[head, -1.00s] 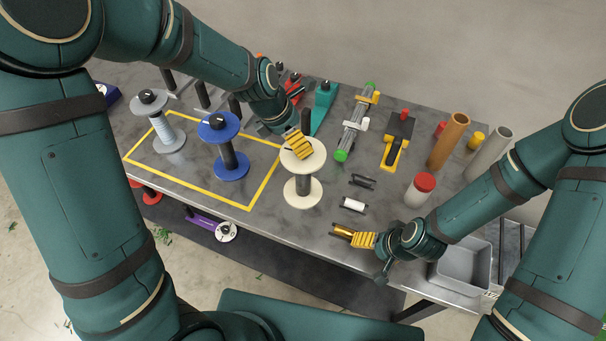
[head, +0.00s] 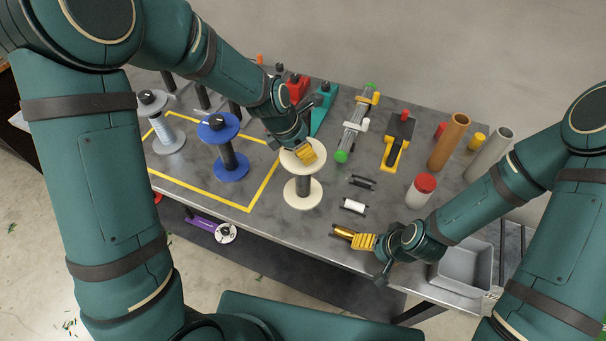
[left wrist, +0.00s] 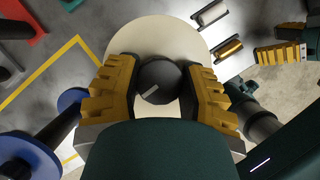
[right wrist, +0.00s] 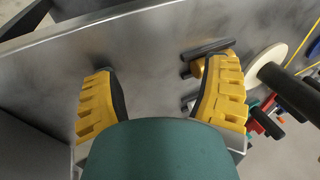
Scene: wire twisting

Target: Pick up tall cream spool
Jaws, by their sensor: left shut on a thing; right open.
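The tall cream spool (head: 303,194) stands upright on the table, right of the yellow taped outline, with cream flanges and a dark core. My left gripper (head: 305,152) is at its top flange. In the left wrist view the yellow fingers of the left gripper (left wrist: 160,85) sit on both sides of the spool's dark top knob (left wrist: 160,82), over the cream flange (left wrist: 160,38), and are shut on it. My right gripper (head: 358,239) is low over the front of the table; in the right wrist view its fingers (right wrist: 160,95) are apart with nothing between them.
A blue spool (head: 230,168) and a grey spool (head: 168,143) stand left, inside the yellow outline (head: 215,194). Small white (head: 353,206) and copper (head: 343,231) spools lie to the right. A red-capped jar (head: 421,190), tubes and a grey bin (head: 462,268) are further right.

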